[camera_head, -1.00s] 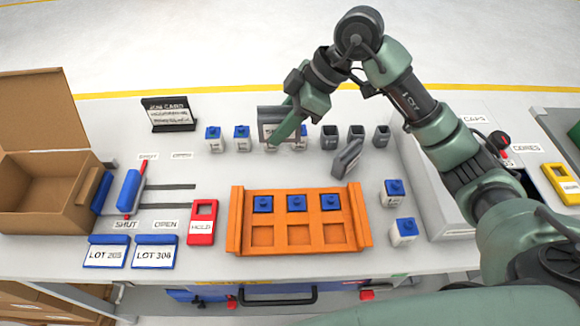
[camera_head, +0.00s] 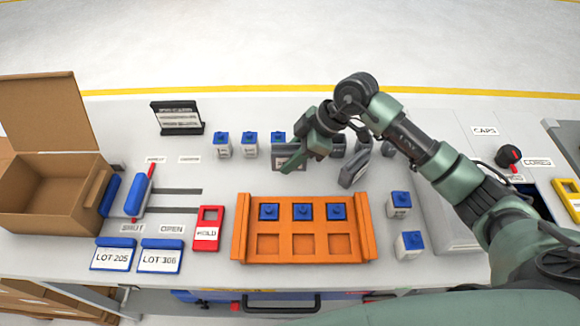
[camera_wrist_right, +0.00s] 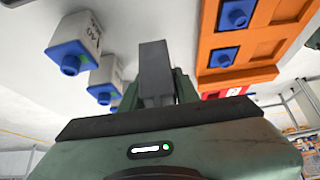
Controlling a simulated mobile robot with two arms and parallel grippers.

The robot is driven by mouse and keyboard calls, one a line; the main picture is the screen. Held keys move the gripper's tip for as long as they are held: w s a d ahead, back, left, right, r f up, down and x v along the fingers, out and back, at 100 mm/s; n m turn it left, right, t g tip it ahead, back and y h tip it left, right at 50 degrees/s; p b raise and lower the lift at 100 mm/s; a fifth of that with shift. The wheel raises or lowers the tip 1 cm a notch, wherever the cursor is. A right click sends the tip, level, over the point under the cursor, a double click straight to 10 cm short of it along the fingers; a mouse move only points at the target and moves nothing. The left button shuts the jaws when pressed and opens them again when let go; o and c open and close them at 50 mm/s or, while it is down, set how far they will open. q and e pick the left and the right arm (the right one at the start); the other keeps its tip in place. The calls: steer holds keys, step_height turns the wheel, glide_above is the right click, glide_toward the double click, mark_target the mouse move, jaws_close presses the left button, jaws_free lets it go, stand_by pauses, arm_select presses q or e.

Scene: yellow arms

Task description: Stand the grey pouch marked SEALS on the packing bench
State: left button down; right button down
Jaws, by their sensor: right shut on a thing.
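A grey pouch (camera_head: 284,147) with a pale label is held upright by my right gripper (camera_head: 298,162), behind the orange tray in the head view. The label is too small and covered to read. The gripper is shut on the pouch, which also shows as a grey block between the fingers in the right wrist view (camera_wrist_right: 155,72). I cannot tell whether its base touches the packing bench (camera_head: 228,180). A second grey item (camera_head: 353,172) stands tilted just to the right. My left gripper is not in view.
The orange tray (camera_head: 240,228) holds blue-capped bottles in its back row. Blue-capped bottles stand behind, beside the pouch, and right of the tray (camera_head: 410,245). A card stand (camera_head: 177,118), open carton (camera_head: 95,205) and red HOLD frame (camera_head: 208,214) are to the left.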

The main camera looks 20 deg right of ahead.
mark_target(290, 178)
step_height(290, 178, down, 4)
steer(key=shift+f, duration=0.3)
steer(key=shift+f, duration=0.15)
steer(key=c, duration=1.1)
jaws_free()
steer(key=shift+o, duration=0.2)
steer(key=b+v, duration=0.1)
steer(key=v, duration=1.1)
steer(key=shift+r, duration=0.25)
